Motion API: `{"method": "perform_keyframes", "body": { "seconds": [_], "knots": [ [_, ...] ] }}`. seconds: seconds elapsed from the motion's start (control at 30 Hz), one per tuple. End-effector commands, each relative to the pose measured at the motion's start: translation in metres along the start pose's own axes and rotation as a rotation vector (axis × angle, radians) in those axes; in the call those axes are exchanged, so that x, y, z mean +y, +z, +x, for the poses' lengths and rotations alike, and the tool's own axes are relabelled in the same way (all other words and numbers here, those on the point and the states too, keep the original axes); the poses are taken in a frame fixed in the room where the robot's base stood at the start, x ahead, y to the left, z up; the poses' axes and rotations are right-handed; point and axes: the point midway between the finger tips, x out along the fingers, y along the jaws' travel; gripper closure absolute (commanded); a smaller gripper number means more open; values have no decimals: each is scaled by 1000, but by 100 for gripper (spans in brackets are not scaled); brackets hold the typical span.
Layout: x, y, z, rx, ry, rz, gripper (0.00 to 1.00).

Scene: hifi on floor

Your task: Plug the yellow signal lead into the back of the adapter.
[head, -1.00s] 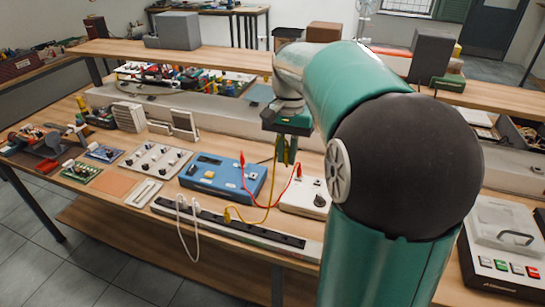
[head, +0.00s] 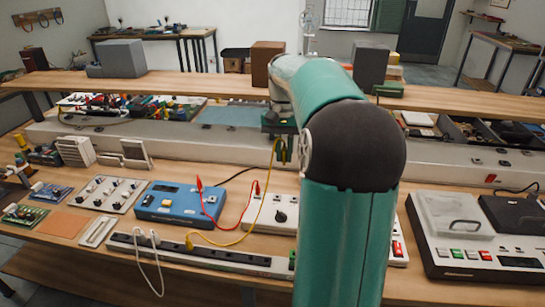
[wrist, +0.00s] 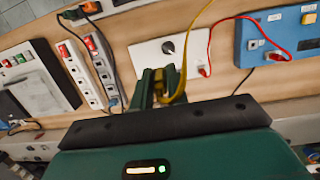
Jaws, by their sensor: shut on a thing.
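My gripper (wrist: 160,88) is shut on one end of the yellow signal lead (wrist: 180,72), above the bench. In the head view my gripper (head: 281,150) hangs behind my arm. From it the yellow lead (head: 258,212) droops to a yellow plug near the power strip. A white box with a black knob (wrist: 152,52) lies beyond my fingers in the wrist view; it also shows in the head view (head: 258,219), partly behind my arm. I cannot tell which thing is the adapter, and no rear socket is clear. The held plug tip is hidden.
A blue instrument (head: 180,206) carries a red lead (head: 211,207) to the white box. A long power strip (head: 205,256) lies in front. A grey machine (head: 465,235) stands at right. A raised shelf (head: 215,86) crosses behind the bench.

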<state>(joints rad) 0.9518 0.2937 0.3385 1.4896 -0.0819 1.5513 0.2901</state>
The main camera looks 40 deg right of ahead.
Motion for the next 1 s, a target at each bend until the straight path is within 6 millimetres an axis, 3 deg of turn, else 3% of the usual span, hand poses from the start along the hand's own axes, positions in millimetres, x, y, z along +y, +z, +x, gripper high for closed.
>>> {"method": "perform_keyframes", "body": {
  "seconds": [1.0],
  "knots": [
    [86,-101,-12,0,1,-1,100]
  ]
}}
